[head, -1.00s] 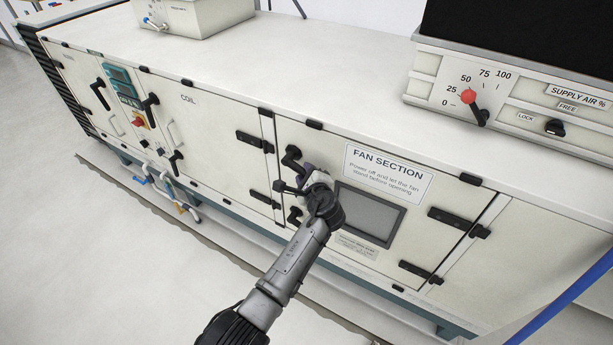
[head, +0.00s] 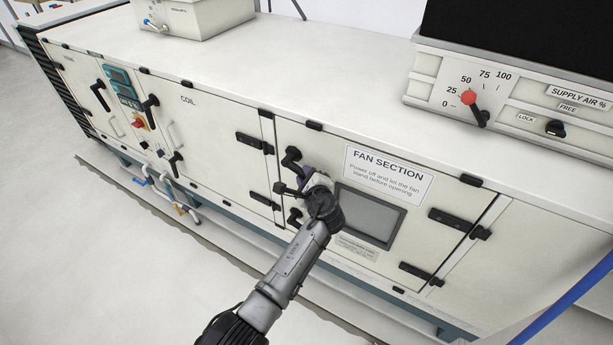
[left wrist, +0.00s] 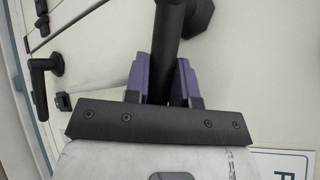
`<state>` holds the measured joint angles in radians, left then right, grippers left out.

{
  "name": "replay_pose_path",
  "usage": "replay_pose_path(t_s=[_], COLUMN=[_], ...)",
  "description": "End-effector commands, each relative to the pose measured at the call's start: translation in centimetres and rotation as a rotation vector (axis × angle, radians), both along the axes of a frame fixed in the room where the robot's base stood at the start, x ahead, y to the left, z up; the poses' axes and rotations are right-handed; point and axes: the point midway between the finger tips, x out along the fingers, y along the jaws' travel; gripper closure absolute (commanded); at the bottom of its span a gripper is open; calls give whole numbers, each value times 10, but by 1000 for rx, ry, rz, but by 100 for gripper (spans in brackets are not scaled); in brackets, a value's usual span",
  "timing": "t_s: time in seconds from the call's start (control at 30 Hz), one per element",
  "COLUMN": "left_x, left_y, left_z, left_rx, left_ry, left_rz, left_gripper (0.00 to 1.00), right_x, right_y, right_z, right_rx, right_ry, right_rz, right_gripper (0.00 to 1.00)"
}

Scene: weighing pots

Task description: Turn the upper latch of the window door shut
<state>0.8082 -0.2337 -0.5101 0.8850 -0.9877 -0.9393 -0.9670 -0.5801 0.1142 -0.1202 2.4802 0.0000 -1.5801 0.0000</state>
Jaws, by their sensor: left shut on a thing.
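The window door (head: 330,150) is the fan section's pale panel with a grey window (head: 368,215). Its black upper latch (head: 291,156) is at the door's upper left; the lever runs down toward my left gripper (head: 309,180). In the left wrist view, my left gripper (left wrist: 160,80) has its purple fingers shut on the upper latch's black lever (left wrist: 171,45), with the hub at the top. The lower latch (head: 295,215) is below my gripper; it also shows at the left of the left wrist view (left wrist: 42,75). My wrist hides part of the door. My right gripper is out of view.
Black hinges (head: 452,222) are on the door's right side. The coil door (head: 205,125) with its own hinges is to the left. A fan section label (head: 388,176) is right of the upper latch. The floor in front is clear.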

Motion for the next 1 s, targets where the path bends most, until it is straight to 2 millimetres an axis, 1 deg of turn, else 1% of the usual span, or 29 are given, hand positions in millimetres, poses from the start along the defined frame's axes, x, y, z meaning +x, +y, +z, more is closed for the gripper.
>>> replay_pose_path(t_s=[0.03, 0.3, 0.6, 0.8, 1.0], left_x=[0, 3, 8, 10, 11], left_y=[1, 6, 14, 18, 21], left_z=[-4, -18, -29, -32, -33], left_rx=[20, 185, 372, 458, 507], left_ry=[-11, -96, -195, -240, -265], left_rz=[0, 0, 1, 1, 1], left_gripper=[100, 100, 100, 100, 100], right_x=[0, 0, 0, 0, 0], right_y=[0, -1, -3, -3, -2], right_z=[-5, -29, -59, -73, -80], right_rx=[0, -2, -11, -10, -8], right_ry=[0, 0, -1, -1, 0], right_rz=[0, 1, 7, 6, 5], right_gripper=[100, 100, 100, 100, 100])
